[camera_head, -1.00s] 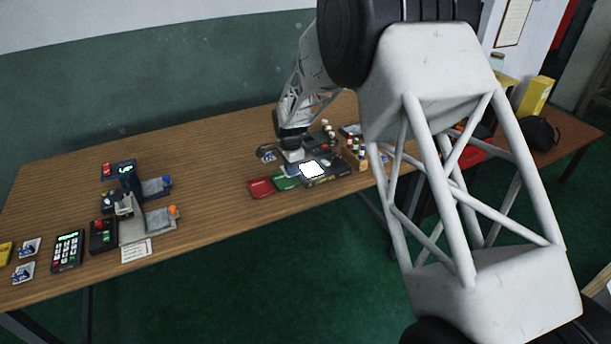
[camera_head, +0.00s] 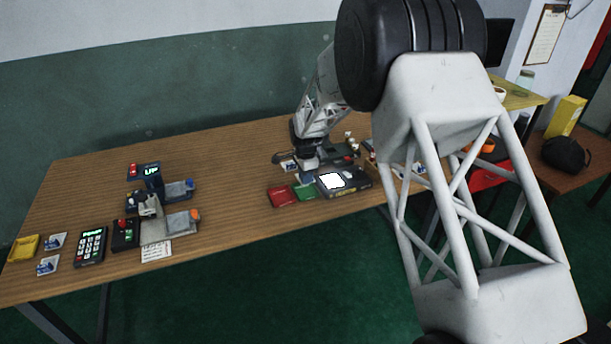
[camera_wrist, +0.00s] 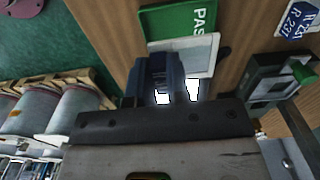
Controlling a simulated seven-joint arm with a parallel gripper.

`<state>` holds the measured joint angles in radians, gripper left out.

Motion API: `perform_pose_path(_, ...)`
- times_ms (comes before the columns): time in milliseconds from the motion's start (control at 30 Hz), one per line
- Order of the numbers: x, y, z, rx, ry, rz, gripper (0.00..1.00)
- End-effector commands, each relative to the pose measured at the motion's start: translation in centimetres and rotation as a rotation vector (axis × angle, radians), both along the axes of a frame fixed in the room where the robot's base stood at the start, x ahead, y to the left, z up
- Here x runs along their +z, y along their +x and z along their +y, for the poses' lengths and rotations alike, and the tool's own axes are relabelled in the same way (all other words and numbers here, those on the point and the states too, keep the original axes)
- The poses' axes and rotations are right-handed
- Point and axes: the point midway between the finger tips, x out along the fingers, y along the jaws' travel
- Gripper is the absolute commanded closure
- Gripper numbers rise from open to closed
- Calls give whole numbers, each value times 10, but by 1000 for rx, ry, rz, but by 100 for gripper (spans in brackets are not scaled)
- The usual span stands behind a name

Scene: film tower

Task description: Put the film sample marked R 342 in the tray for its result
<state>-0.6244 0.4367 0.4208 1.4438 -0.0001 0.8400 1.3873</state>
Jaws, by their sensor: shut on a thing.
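My gripper (camera_head: 306,171) is over the far edge of the trays. In the wrist view its jaws (camera_wrist: 163,78) are shut on a pale-framed square film sample (camera_wrist: 200,52). Its mark cannot be read. The sample overlaps the near part of a green tray (camera_wrist: 165,25) lettered "PAS", the rest cut off. In the head view the green tray (camera_head: 305,192) sits between a red tray (camera_head: 283,197) and a dark light box (camera_head: 352,184) with a lit white panel (camera_head: 330,181). A sample card reading R 237 (camera_wrist: 294,16) lies apart at the upper right of the wrist view.
At the left are a keypad (camera_head: 91,247), a device with a lit display (camera_head: 152,171), a yellow tray (camera_head: 24,247) and sample cards (camera_head: 49,265). The table between is clear.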

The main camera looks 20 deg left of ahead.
Motion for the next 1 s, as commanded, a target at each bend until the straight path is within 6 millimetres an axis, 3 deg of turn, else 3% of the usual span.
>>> perform_pose_path(600, -39, 0, 0, 0, -1, 1, 100)
perform_pose_path(1000, -50, 0, 0, 0, 0, 0, 100)
